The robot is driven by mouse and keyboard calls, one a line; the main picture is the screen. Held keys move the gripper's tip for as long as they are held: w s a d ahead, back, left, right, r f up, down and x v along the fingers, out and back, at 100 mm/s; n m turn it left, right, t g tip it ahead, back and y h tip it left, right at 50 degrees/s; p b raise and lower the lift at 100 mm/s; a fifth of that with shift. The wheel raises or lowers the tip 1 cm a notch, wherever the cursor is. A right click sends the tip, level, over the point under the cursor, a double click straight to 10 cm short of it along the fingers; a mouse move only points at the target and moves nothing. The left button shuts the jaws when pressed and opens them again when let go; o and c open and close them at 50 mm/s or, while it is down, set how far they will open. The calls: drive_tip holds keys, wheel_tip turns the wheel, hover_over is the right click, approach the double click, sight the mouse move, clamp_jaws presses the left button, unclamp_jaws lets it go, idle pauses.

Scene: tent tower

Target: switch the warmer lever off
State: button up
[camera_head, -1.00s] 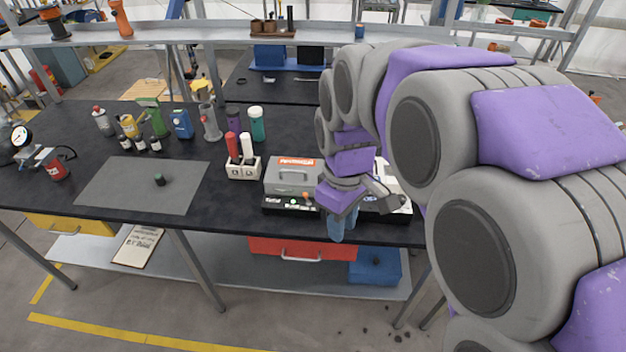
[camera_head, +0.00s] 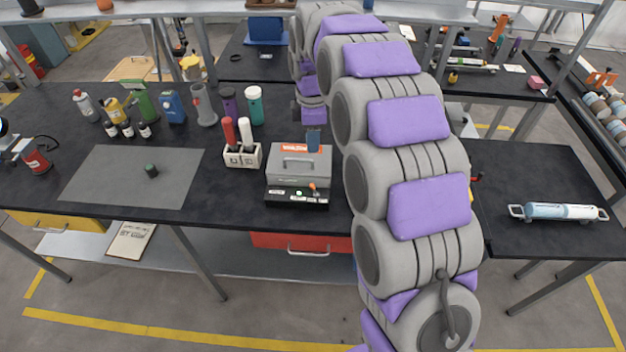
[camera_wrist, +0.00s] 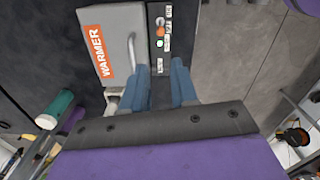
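The warmer (camera_head: 284,178) is a grey box with a lid handle and an orange label, standing near the front of the black bench. Its black front panel carries a small orange-tipped lever (camera_head: 313,187) and a lit green lamp (camera_head: 299,193). I cannot read the lever's setting. My gripper (camera_wrist: 159,68) has two blue fingers spread apart with nothing between them. In the head view my gripper (camera_head: 313,140) hangs above the warmer's rear, apart from the lever.
A white holder (camera_head: 242,156) with red and white handled tools stands left of the warmer. A grey mat (camera_head: 130,180) with a small dark knob lies at left. My arm covers the bench right of the warmer.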

sight(312, 184)
wheel_tip(312, 184, down, 16)
drive_tip(key=b, duration=0.3)
drive_tip(key=shift+s+f+b, duration=0.1)
drive_tip(key=shift+f+b, duration=0.1)
drive_tip(key=shift+b, duration=0.1)
drive_tip(key=shift+a, duration=0.1)
drive_tip(key=shift+c, duration=0.2)
clamp_jaws()
